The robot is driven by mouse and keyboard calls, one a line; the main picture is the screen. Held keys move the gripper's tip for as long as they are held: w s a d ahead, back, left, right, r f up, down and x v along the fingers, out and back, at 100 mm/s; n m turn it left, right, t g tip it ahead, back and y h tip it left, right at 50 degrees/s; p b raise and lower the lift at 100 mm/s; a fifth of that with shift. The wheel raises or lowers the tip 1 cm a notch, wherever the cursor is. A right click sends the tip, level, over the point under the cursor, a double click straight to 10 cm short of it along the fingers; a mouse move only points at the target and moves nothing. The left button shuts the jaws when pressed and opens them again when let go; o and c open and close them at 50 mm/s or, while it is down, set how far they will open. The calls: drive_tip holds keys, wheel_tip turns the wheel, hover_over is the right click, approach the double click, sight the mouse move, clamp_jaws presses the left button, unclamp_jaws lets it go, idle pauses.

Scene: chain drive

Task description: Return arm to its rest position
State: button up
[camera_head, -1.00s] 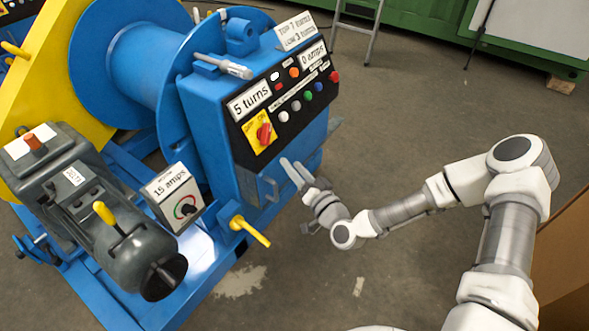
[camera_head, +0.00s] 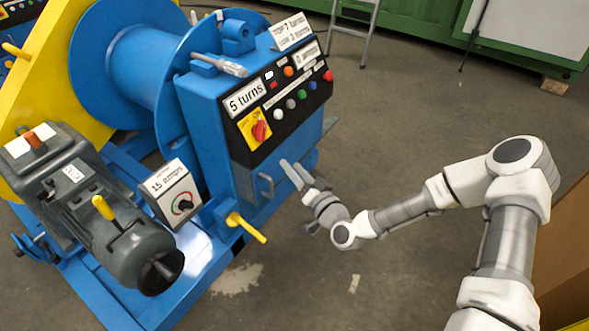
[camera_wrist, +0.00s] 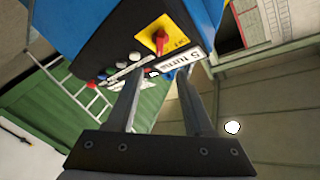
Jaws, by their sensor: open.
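My gripper (camera_head: 297,174) is in the middle of the head view, at the end of my white and grey arm, beside the lower right side of the blue control cabinet (camera_head: 205,130). In the wrist view its two long fingers (camera_wrist: 158,95) stand apart with nothing between them. The cabinet's black control panel (camera_head: 285,100) lies beyond the fingertips, with a red knob on a yellow plate (camera_head: 255,129) and several coloured buttons. I cannot tell from the head view whether the fingers touch the cabinet.
A yellow lever (camera_head: 248,228) sticks out below the cabinet. A ladder (camera_head: 358,30) and green machinery (camera_head: 420,22) are behind. Brown panelling (camera_head: 565,250) stands right of my arm; open floor lies between.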

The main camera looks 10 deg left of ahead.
idle(0.3)
drive_tip(key=d+r+n+g+h, duration=0.3)
drive_tip(key=d+n+g+h, duration=0.35)
drive_tip(key=d, duration=0.45)
drive_tip(key=s+d+r+m+h, duration=0.3)
drive_tip(key=s+d+r+h, duration=0.25)
drive_tip(key=d+r, duration=0.55)
drive_tip(key=s+d+r+m, duration=0.25)
drive_tip(key=s+r, duration=0.35)
drive_tip(key=s, duration=0.4)
drive_tip(key=s+d+r+m, duration=0.25)
drive_tip(key=s+r, duration=0.35)
drive_tip(key=s, duration=0.4)
wheel_tip(320, 180, up, 18)
drive_tip(key=p, duration=1.9)
drive_tip(key=shift+w+r+n+g+h, duration=0.25)
drive_tip(key=shift+n+g+h, duration=0.1)
drive_tip(key=shift+g, duration=0.1)
